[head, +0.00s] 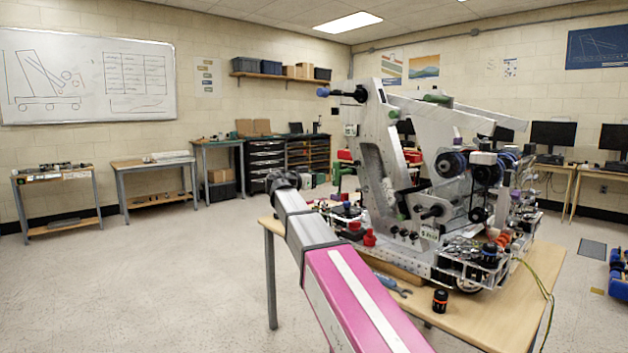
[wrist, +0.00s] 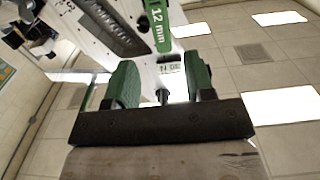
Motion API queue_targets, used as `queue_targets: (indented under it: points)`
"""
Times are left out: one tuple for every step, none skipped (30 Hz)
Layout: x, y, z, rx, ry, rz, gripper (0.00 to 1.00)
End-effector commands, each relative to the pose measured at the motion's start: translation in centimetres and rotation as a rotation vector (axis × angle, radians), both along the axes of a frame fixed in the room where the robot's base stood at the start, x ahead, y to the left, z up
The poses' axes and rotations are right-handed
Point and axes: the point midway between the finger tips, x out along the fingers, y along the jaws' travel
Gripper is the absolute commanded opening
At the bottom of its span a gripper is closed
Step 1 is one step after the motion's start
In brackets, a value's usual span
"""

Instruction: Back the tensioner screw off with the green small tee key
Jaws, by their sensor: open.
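In the wrist view my gripper (wrist: 161,78) is open, with a green finger at each side and nothing clamped between them. A green part marked "12 mm" (wrist: 160,26) lies ahead of the fingertips, at the top. I cannot tell whether it is the small tee key. A dark peg (wrist: 162,96) shows in the gap between the fingers, with a small label plate (wrist: 171,68) beyond. I cannot tell whether the peg is the tensioner screw.
A large grey machine (head: 375,160) with wheels and rollers stands on a wooden table (head: 505,322). A black and orange cylinder (head: 440,300) and a blue-handled wrench (head: 390,284) lie near the table's front edge. A yellow-green cable (head: 545,285) hangs at the right. Open floor lies to the left.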

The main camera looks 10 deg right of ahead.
Motion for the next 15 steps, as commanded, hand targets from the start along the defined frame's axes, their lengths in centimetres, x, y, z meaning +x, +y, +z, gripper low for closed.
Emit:
queue_targets:
  points:
    - [0.2,-0.3,0.0,-0.001,0.001,0.0,0.49]
    - [0.4,-0.4,0.0,0.0,0.001,0.0,0.49]
    - [0.6,-0.6,0.0,0.0,0.001,0.0,0.49]
    - [0.7,-0.8,0.0,0.0,0.001,0.0,0.49]
    - [0.9,-1.1,0.0,0.0,0.001,0.0,0.49]
    - [1.1,-1.4,0.0,0.0,0.001,-0.001,0.49]
    - [1.3,-1.7,0.0,0.0,0.003,-0.001,0.49]
    - [1.4,-1.9,0.0,0.0,0.003,-0.002,0.49]
    - [1.7,-2.3,0.0,0.0,0.003,-0.002,0.49]
    - [1.9,-2.5,0.0,0.0,0.003,-0.001,0.49]
    - [2.1,-2.7,0.0,0.0,0.003,-0.001,0.49]
    - [2.3,-3.0,0.0,0.0,0.003,0.0,0.49]
    - [2.5,-3.3,0.0,0.0,0.003,0.0,0.49]
    - [2.7,-3.5,0.0,0.0,0.003,-0.001,0.49]
    - [2.9,-3.9,0.0,0.0,0.003,-0.001,0.49]
